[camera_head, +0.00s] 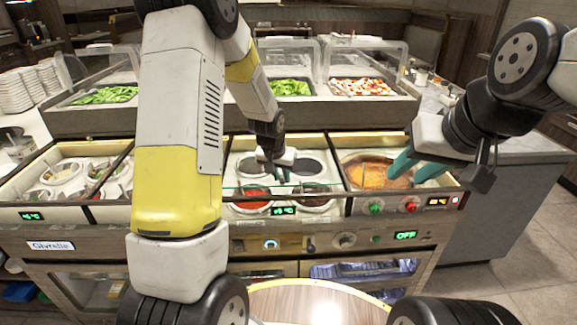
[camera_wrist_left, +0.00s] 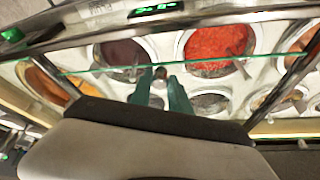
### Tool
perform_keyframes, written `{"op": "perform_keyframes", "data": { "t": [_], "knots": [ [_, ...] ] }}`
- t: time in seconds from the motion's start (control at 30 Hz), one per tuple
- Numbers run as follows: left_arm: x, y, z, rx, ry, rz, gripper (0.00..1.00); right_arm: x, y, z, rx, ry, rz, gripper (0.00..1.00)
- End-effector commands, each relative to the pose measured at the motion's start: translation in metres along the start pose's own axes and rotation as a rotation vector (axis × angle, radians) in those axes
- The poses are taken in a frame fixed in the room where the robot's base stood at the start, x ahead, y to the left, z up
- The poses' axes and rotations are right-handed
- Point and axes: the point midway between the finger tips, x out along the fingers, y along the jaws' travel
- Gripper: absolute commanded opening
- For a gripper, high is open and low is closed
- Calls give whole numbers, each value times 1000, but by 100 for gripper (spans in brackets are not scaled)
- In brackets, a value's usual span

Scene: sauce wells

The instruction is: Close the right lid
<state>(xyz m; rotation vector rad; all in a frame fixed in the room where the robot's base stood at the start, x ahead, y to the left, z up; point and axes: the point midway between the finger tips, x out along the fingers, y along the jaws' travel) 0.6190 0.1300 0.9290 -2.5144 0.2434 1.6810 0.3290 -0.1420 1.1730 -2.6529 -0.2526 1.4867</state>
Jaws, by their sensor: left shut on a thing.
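My left gripper (camera_head: 280,174) reaches into the sauce-well section of the counter. In the left wrist view its teal fingers (camera_wrist_left: 160,76) are closed about a small round knob, seemingly the right lid's. Most of that lid is hidden by the fingers and wrist. A dark sauce well (camera_head: 313,197) and a red sauce well (camera_head: 254,199) lie at the front, both uncovered over much of their openings. They also show in the wrist view as the dark well (camera_wrist_left: 122,52) and the red well (camera_wrist_left: 217,45). My right gripper (camera_head: 407,176) is open and empty at the orange soup pan.
The orange soup pan (camera_head: 372,176) is right of the wells. A glass edge and metal front rail (camera_wrist_left: 200,28) run close to my left fingers. Knobs and displays line the counter front. Vegetable trays with clear covers (camera_head: 292,88) stand behind.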

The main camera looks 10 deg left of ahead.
Motion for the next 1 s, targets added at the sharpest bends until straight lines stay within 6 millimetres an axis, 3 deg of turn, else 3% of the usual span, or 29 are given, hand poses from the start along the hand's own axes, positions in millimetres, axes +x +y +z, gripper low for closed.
{"op": "perform_keyframes", "data": {
  "t": [0.03,0.07,0.1,0.47,0.8,1.0],
  "knots": [
    [0,0,0,-1,1,0,0,0,0,0,0,0,0,36],
    [0,0,0,-1,1,0,26,0,0,0,0,0,0,36],
    [0,0,0,-1,1,0,31,0,0,0,0,0,0,36],
    [-5,0,-1,-1,3,0,31,0,0,0,0,0,0,36],
    [-59,-1,-1,-2,5,-1,31,0,0,0,0,0,0,36],
    [-76,0,0,-1,1,0,31,0,0,0,0,0,0,36]
  ]
}}
